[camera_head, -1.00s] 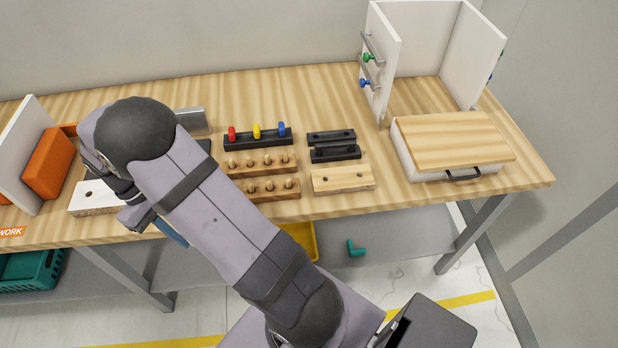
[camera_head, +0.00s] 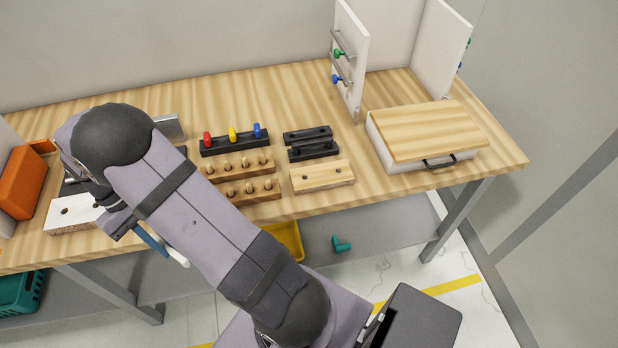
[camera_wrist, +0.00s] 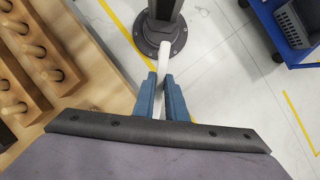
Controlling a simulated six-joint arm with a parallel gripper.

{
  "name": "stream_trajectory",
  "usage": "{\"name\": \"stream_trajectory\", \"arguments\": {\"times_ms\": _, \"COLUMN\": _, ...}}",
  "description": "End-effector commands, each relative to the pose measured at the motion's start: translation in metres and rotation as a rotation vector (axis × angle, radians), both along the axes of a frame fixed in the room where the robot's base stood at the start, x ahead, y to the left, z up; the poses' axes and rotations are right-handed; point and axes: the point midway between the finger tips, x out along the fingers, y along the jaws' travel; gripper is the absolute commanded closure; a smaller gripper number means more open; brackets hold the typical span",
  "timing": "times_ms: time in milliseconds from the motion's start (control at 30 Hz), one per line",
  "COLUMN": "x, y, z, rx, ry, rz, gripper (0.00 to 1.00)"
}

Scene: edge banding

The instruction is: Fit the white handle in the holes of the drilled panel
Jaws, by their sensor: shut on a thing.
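My gripper (camera_wrist: 163,96) is shut on the white handle (camera_wrist: 164,62), which sticks out past the blue fingertips in the wrist view. In the head view a blue finger (camera_head: 150,239) and the handle's pale end (camera_head: 179,260) show beyond the table's front edge, beside my forearm. The handle's other end is hidden. A white-topped board with dark holes (camera_head: 62,222), which looks like the drilled panel, lies at the table's front left, left of my gripper. My wrist covers part of it. The handle is apart from it.
Wooden peg racks (camera_head: 243,190) stand right of my forearm, also in the wrist view (camera_wrist: 38,75). Behind them is a black rack with coloured pegs (camera_head: 234,146). A two-hole wooden block (camera_head: 322,177) and a lidded box (camera_head: 425,131) lie further right.

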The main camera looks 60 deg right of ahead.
Motion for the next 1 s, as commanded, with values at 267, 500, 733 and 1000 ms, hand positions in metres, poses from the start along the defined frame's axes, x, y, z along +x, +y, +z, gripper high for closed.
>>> {"name": "stream_trajectory", "arguments": {"times_ms": 267, "x": -0.002, "y": -0.008, "z": 0.005, "rx": 0.001, "ry": -0.001, "rz": 0.015, "gripper": 1.00}}
{"name": "stream_trajectory", "arguments": {"times_ms": 500, "x": -0.010, "y": -0.055, "z": 0.022, "rx": 0.002, "ry": -0.001, "rz": 0.100, "gripper": 1.00}}
{"name": "stream_trajectory", "arguments": {"times_ms": 733, "x": -0.033, "y": -0.131, "z": 0.050, "rx": 0.006, "ry": 0.000, "rz": 0.249, "gripper": 1.00}}
{"name": "stream_trajectory", "arguments": {"times_ms": 1000, "x": -0.070, "y": -0.210, "z": 0.080, "rx": 0.010, "ry": 0.003, "rz": 0.419, "gripper": 1.00}}
